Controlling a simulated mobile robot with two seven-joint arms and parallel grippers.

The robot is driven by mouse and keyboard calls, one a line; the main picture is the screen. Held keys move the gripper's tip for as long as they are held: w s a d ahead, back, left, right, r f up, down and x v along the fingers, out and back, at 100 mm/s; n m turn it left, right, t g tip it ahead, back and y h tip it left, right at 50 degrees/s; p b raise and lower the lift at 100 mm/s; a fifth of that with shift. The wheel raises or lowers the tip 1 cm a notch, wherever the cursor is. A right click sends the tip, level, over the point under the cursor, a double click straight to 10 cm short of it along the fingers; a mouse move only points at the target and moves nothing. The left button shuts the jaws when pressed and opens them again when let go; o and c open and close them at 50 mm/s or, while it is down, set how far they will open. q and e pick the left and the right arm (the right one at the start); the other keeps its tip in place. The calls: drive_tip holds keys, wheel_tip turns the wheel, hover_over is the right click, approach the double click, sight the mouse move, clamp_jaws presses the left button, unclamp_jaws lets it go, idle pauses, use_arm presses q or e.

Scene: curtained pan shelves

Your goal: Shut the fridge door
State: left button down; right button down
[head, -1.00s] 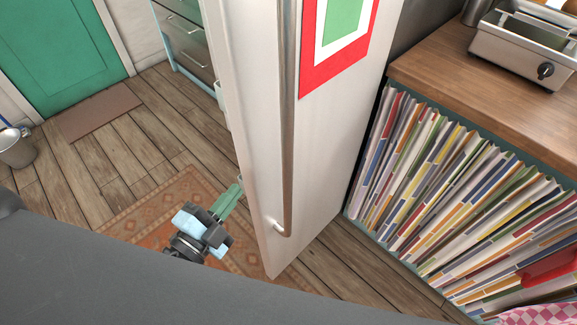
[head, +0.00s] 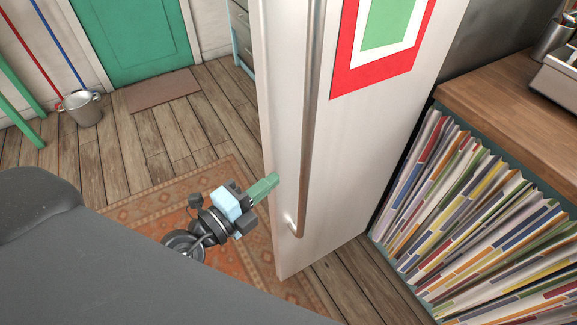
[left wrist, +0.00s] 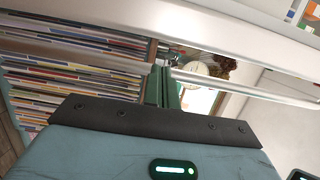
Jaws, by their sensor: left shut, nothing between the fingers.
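The fridge door (head: 340,180) is a tall pale panel standing open, with a long vertical metal handle (head: 308,120) and a red, white and green picture on its front. My left gripper (head: 272,181) is shut and empty, its green fingers at the door's left edge, left of the handle. I cannot tell whether the fingertips touch the door. In the left wrist view the green fingers (left wrist: 162,86) are together, with a pale bar across the view just beyond them. The fridge's inside is hidden behind the door. My right gripper is not in view.
A counter (head: 520,100) over a curtain patterned like book spines (head: 470,220) stands to the right of the door. A patterned rug (head: 150,210) lies under my left arm.

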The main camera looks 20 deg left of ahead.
sight(302, 158)
use_arm(q)
drive_tip(key=x, duration=0.9)
drive_tip(key=shift+w+d+p, duration=0.2)
drive_tip(key=shift+w+p, duration=0.05)
drive_tip(key=shift+p, duration=0.1)
drive_tip(key=shift+a, duration=0.15)
